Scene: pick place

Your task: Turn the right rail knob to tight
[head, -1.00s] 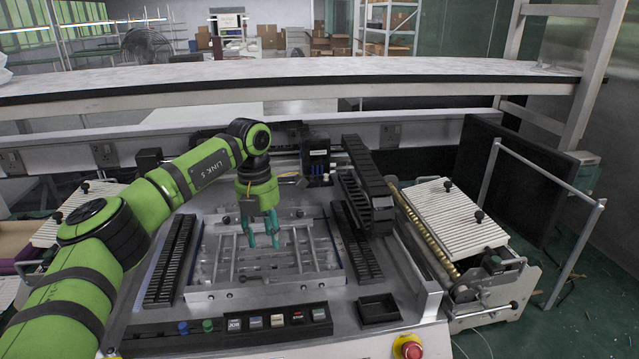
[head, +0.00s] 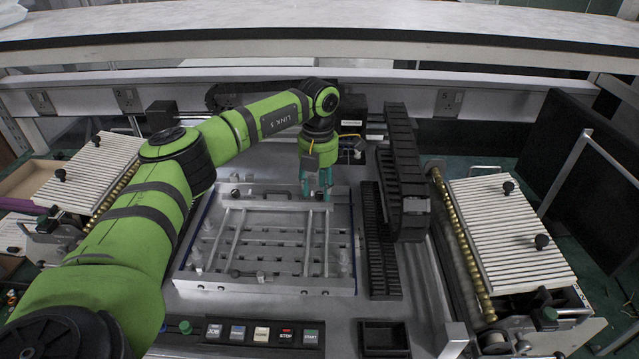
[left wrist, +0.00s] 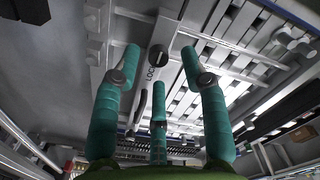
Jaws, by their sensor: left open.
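A dark round knob (left wrist: 159,54) sits on a light metal plate in the left wrist view, beside lettering that reads as "LOC". My left gripper (left wrist: 160,50) has teal fingers spread apart, with one fingertip to each side of the knob in that view. The fingers look empty, and I cannot tell their height above the knob. In the head view my left gripper (head: 316,193) points down at the back right of the metal rail frame (head: 265,285). The knob under it is hidden there by the fingers. My right gripper is not in view.
A black cable chain (head: 402,170) stands right of the frame, with a black slotted rack (head: 380,245) beside it. A button panel (head: 260,333) and a small black tray (head: 384,338) are in front. Slatted conveyors stand left (head: 92,170) and right (head: 505,230).

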